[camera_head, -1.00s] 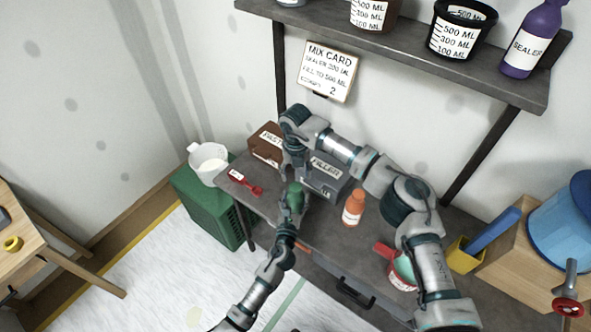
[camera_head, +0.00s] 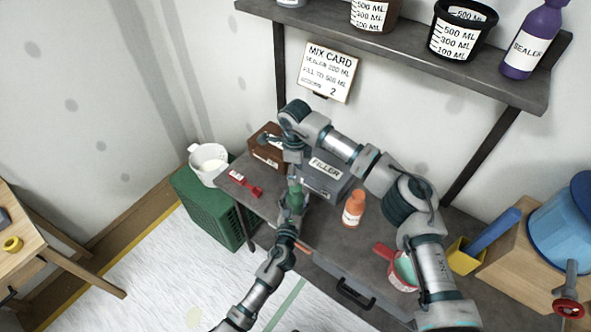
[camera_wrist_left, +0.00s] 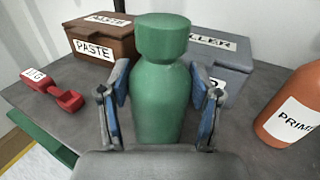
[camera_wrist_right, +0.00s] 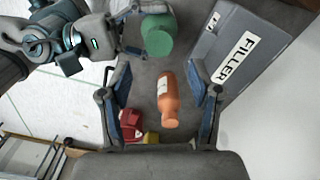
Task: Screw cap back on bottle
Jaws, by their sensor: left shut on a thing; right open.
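A green bottle (camera_wrist_left: 160,100) stands upright between the fingers of my left gripper (camera_wrist_left: 160,78), which is shut on its body. A wide green cap (camera_wrist_left: 163,37) sits on top of the bottle; whether it is screwed tight I cannot tell. My right gripper (camera_wrist_right: 159,72) is open and empty. In the right wrist view the cap (camera_wrist_right: 158,36) lies beyond its fingertips, apart from them.
An orange primer bottle (camera_head: 354,208) stands on the bench (camera_head: 330,235) right of the green bottle. The grey filler box (camera_head: 325,178) and brown paste box (camera_head: 268,150) are behind. A red tool (camera_head: 245,188) lies left. A red-handled cup (camera_head: 402,272) stands right.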

